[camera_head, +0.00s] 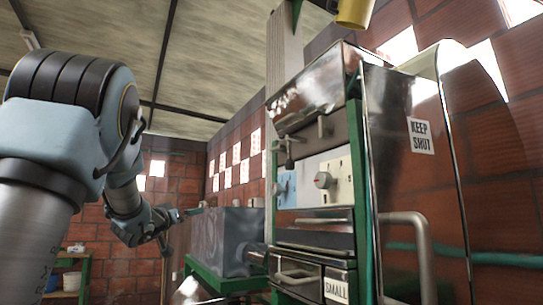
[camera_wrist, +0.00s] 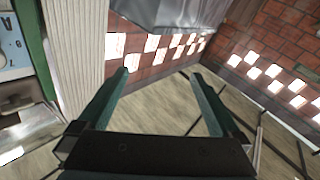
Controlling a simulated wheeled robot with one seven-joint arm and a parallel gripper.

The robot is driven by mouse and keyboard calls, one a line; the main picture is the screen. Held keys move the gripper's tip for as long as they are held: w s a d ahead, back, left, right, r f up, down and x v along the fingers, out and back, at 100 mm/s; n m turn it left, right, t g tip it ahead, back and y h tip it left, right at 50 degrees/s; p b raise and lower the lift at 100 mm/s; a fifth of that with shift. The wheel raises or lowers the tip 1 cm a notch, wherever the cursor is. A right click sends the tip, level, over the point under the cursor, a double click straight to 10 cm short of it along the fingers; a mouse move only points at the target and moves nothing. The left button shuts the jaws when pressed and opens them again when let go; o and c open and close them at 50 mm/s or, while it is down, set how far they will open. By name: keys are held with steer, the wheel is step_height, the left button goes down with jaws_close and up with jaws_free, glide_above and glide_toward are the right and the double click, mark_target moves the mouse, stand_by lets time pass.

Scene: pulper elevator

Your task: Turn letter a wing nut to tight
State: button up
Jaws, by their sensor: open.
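My gripper (camera_wrist: 160,78) is open and empty, with its two green fingers spread apart in the wrist view. In the head view my gripper (camera_head: 172,232) is at the left of the machine, apart from it. A pale blue plate (camera_head: 287,190) is on the machine's front. Part of a blue plate with a letter A (camera_wrist: 12,42) shows at the left edge of the wrist view, outside the fingers. I cannot make out the letter a wing nut clearly in either view.
Brick walls with bright openings stand behind.

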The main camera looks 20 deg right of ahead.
steer(key=s+d+r+m+g+h, duration=0.45)
steer(key=d+r+h, duration=0.3)
steer(key=r, duration=0.25)
steer(key=m+g+h, duration=0.4)
steer(key=m+g, duration=0.5)
steer(key=g, duration=0.1)
glide_toward(274, 150)
steer(key=shift+n+h, duration=0.25)
steer(key=p+x, duration=0.5)
steer(key=x, duration=0.2)
steer(key=shift+s+d, duration=0.15)
steer(key=shift+d, duration=0.15)
steer(key=shift+d+r, duration=0.15)
steer(key=shift+d, duration=0.5)
steer(key=shift+c, duration=0.2)
steer(key=c, duration=1.3)
steer(key=shift+o, duration=0.2)
